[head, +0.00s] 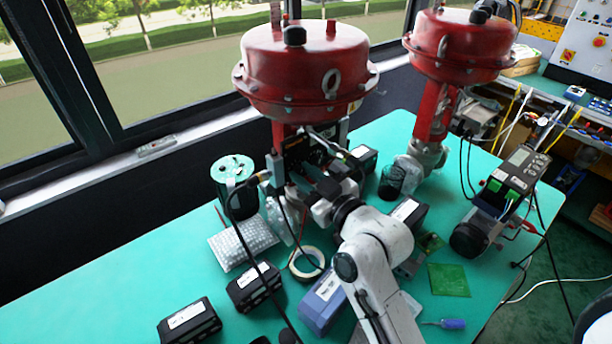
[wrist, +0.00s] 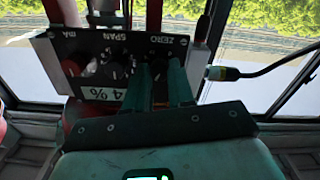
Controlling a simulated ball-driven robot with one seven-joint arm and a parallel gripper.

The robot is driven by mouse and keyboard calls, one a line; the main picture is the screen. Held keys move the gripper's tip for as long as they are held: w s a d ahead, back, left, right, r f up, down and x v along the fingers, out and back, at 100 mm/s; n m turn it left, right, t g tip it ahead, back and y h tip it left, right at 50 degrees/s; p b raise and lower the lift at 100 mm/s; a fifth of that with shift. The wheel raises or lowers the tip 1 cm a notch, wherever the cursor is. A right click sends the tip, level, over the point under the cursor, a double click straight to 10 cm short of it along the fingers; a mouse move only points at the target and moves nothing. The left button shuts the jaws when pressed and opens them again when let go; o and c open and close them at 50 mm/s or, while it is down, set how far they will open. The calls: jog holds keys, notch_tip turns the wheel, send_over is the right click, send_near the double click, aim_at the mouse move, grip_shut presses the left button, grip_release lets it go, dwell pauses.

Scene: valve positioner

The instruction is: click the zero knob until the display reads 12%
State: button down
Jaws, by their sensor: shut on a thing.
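The positioner's dark panel (wrist: 110,62) appears upside down in the wrist view, with mA, SPAN and ZERO labels. My gripper (wrist: 159,73) has its two fingers around the zero knob (wrist: 158,70), just below the ZERO label, and is shut on it. The fingers hide most of the knob. The white display (wrist: 95,104) shows a 4 and a percent sign, upside down; my gripper's body covers part of it, so I cannot read the full value. In the head view, the positioner (head: 308,150) sits under the near red actuator, and my arm hides the contact.
Black boxes (head: 254,287), a tape roll (head: 306,263) and bubble wrap (head: 243,242) lie on the green bench (head: 110,290).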

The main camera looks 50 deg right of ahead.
jog(key=shift+m, duration=0.4)
jog(key=m+p, duration=0.1)
jog(key=m, duration=0.1)
jog(key=shift+r+m+p, duration=0.1)
jog(key=shift+m+p, duration=0.2)
jog(key=shift+p, duration=0.05)
jog(key=shift+m+p, duration=0.5)
jog(key=shift+m, duration=0.6)
jog(key=c, duration=1.2)
grip_release()
jog(key=shift+c, duration=0.2)
jog(key=b+v, duration=0.2)
jog(key=v, duration=0.8)
jog(key=shift+s+b, duration=0.3)
jog(key=shift+s, duration=0.1)
jog(key=shift+a, duration=0.1)
